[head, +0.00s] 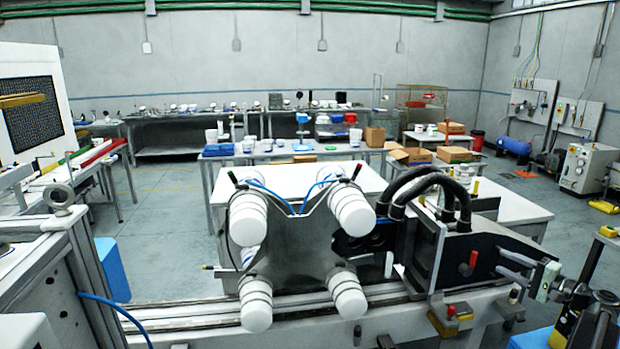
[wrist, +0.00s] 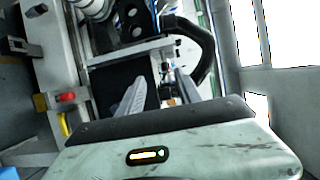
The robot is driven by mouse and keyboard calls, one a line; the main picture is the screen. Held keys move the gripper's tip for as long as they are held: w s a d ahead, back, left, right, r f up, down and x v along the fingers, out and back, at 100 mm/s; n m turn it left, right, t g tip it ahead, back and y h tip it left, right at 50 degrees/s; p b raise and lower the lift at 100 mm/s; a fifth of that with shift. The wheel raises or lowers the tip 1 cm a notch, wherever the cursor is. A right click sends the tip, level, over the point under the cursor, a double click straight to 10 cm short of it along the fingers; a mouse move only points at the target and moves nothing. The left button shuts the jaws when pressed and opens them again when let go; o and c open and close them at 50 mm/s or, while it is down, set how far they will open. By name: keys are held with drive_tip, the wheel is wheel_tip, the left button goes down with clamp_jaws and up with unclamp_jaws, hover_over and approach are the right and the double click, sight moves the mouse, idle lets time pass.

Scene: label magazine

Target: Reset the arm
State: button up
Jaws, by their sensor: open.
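My gripper (head: 508,265) is at the right in the head view, its two grey fingers pointing left toward the label magazine. In the wrist view my gripper (wrist: 160,84) shows its fingers apart, with nothing held between them. The label magazine has a grey plate with white rollers (head: 350,210) and a black housing (head: 465,250) with a red knob. The fingertips are close to the housing's right end; I cannot tell whether they touch it. In the wrist view parts of the machine and a black curved hose (wrist: 203,50) lie beyond the fingers.
A metal rail (head: 190,312) runs along the front under the machine. Behind it stands a white table (head: 300,180), with benches and cardboard boxes (head: 410,155) further back. A machine with a post (head: 80,240) stands at the left. Open floor (head: 165,220) shows between them.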

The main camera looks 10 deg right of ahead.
drive_tip(key=w+a+n+g+y, duration=0.1)
drive_tip(key=w+a+n+y, duration=0.15)
drive_tip(key=w+a, duration=0.85)
drive_tip(key=w+a+f+n+g+y, duration=0.1)
drive_tip(key=w+a+f+n+g, duration=0.15)
drive_tip(key=a, duration=0.95)
drive_tip(key=w+a+f+n+g+y, duration=0.1)
drive_tip(key=w+a+f+g+y, duration=0.15)
drive_tip(key=a, duration=0.95)
drive_tip(key=w+a+f+n+g, duration=0.2)
drive_tip(key=w+a+g, duration=0.1)
drive_tip(key=a, duration=0.8)
drive_tip(key=s+a+f+n+g+h, duration=0.1)
drive_tip(key=s+a+f+n+g, duration=0.2)
drive_tip(key=a, duration=0.4)
drive_tip(key=s+a+f+g+h, duration=0.1)
drive_tip(key=s+a+f+h, duration=0.2)
drive_tip(key=a, duration=0.4)
drive_tip(key=s+a+f+n+g, duration=0.2)
drive_tip(key=s+a+f, duration=0.25)
drive_tip(key=a, duration=0.25)
drive_tip(key=s+d+f+n+g+h, duration=0.1)
drive_tip(key=s+f+h, duration=0.3)
drive_tip(key=s, duration=0.1)
drive_tip(key=s+d+f+h, duration=0.1)
drive_tip(key=s+d+h, duration=0.1)
drive_tip(key=d, duration=0.6)
drive_tip(key=shift+s+d+f+n+g+h, duration=0.2)
drive_tip(key=shift+s+f+n+g+h, duration=0.15)
drive_tip(key=shift+h, duration=0.35)
